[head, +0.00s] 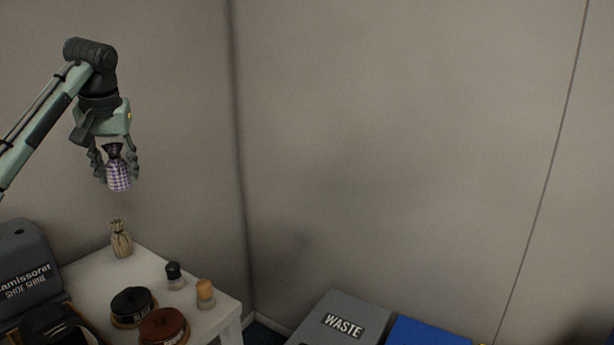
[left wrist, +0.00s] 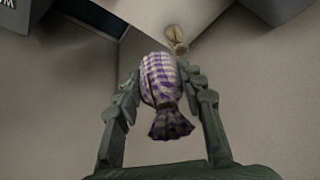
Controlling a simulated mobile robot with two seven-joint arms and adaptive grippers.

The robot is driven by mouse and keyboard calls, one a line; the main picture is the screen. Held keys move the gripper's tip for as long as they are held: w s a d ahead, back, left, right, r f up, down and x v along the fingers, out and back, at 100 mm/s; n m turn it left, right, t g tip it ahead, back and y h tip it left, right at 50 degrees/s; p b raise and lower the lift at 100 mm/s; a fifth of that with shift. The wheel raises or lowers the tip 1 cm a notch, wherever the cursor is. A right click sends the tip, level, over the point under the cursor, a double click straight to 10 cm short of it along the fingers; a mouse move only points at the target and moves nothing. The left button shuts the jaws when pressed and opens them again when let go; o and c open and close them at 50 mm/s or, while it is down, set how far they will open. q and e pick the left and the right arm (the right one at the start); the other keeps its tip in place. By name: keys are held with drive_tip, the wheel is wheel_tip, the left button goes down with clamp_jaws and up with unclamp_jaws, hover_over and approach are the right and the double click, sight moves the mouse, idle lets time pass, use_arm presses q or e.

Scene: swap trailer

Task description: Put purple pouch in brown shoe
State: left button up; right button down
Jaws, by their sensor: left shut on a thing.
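The purple pouch (head: 119,177) has a purple and white check and a dark gathered neck. My left gripper (head: 115,165) is shut on it and holds it in the air above the white table, neck up. In the left wrist view the pouch (left wrist: 160,80) sits between the two fingers of my left gripper (left wrist: 165,100). I cannot make out a brown shoe; a dark shoe-like shape (head: 55,328) shows in part at the lower left, cut off by the picture edge. My right gripper is not in view.
A grey shoe shine case (head: 28,270) is at left. A waste bin (head: 340,322) and blue bin (head: 425,333) are right. Walls stand behind.

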use_arm(q)
drive_tip(key=s+d+f+m, duration=0.1)
drive_tip(key=s+d+f, duration=0.15)
drive_tip(key=d, duration=0.25)
drive_tip(key=s+d+f+m+h, duration=0.1)
drive_tip(key=s+d+f, duration=0.1)
drive_tip(key=d+f, duration=0.3)
drive_tip(key=s+d+f+m, duration=0.1)
drive_tip(key=s+d+f, duration=0.15)
drive_tip(key=d, duration=0.35)
drive_tip(key=s+d+f+m, duration=0.1)
drive_tip(key=s+d+f, duration=0.8)
drive_tip(key=s+f, duration=0.2)
drive_tip(key=shift+f+t+h, duration=0.3)
drive_tip(key=shift+f, duration=0.2)
